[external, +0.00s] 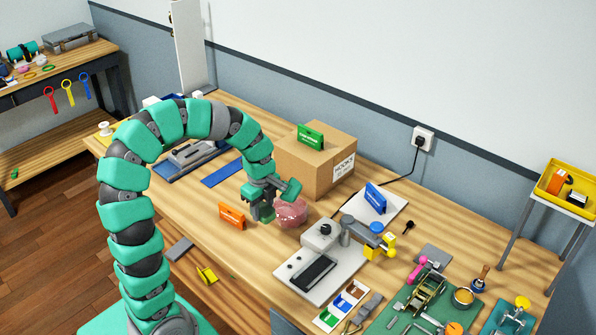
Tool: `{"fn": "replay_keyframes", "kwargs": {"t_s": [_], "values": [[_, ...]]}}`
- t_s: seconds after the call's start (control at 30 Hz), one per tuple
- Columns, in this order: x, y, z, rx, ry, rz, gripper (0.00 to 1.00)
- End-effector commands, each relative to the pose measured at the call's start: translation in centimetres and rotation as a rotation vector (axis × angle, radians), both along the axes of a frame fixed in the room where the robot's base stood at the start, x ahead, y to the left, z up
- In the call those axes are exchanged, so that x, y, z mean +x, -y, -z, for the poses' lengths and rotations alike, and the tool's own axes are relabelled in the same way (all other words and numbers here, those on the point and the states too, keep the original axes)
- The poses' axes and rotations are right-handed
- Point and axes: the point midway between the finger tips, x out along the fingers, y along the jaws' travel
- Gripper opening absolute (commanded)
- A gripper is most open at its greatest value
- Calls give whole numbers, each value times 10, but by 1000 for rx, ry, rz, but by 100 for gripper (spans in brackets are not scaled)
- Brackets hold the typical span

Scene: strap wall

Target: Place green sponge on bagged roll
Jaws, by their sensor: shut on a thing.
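My gripper (264,203) points down over the middle of the bench, just left of a pink, rounded, clear-wrapped bundle that looks like the bagged roll (291,213). It is shut on a small dark green block, which looks like the green sponge (266,213). The fingers hide part of the sponge. The sponge is beside the roll's left side in the picture; I cannot tell whether they touch. The roll sits on the wooden bench top (252,260).
A cardboard box (306,170) with a green packet (311,137) on top stands behind the roll. An orange packet (232,215) stands to the left. A white-based machine (321,234) is close on the right. Bare wood lies in front.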

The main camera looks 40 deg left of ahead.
Motion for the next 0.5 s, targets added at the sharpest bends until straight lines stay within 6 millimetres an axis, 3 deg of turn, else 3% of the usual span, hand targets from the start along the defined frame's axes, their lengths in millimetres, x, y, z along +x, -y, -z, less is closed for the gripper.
{"fn": "replay_keyframes", "kwargs": {"t_s": [0.5], "values": [[87,-7,10,-1,-1,-2,19]]}}
